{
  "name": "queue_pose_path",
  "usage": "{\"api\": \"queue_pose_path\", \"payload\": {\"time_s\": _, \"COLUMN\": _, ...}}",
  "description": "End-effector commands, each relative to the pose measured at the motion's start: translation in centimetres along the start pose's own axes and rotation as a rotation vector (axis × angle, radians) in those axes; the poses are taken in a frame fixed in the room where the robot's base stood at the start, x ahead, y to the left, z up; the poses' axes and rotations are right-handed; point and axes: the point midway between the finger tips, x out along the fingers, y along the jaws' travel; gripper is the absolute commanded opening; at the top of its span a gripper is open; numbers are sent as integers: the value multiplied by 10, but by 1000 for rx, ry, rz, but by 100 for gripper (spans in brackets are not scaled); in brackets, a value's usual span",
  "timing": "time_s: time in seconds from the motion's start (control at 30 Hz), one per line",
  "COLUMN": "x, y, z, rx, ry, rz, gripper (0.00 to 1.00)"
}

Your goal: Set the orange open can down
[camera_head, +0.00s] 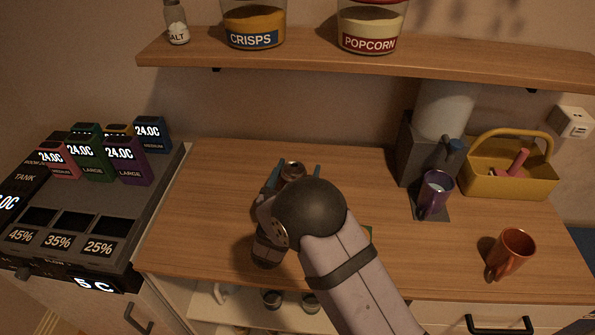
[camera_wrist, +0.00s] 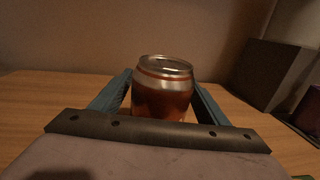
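The orange can (camera_head: 292,169) has a silver top and stands upright between the two blue fingers of my gripper (camera_head: 293,174), over the back middle of the wooden counter. The wrist view shows the can (camera_wrist: 163,93) close up, with a finger of my gripper (camera_wrist: 163,85) along each side. The fingers appear to press on the can near their tips. The can's lower end is hidden by the gripper body, so I cannot tell whether it touches the counter.
A purple mug (camera_head: 434,197) stands at a grey machine (camera_head: 415,150) to the right. Beyond it are a yellow basket (camera_head: 510,180) and an orange mug (camera_head: 510,254). A dispenser panel (camera_head: 85,205) lies left. A shelf (camera_head: 360,62) with jars overhangs the back. The counter left of the can is clear.

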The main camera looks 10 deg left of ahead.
Motion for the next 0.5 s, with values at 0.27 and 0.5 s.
{"api": "queue_pose_path", "payload": {"time_s": 0.27, "x": 0, "y": 0, "z": 5, "rx": 0, "ry": 0, "rz": 0, "gripper": 68}}
{"api": "queue_pose_path", "payload": {"time_s": 0.5, "x": -31, "y": 1, "z": 1, "rx": 0, "ry": 0, "rz": 4, "gripper": 68}}
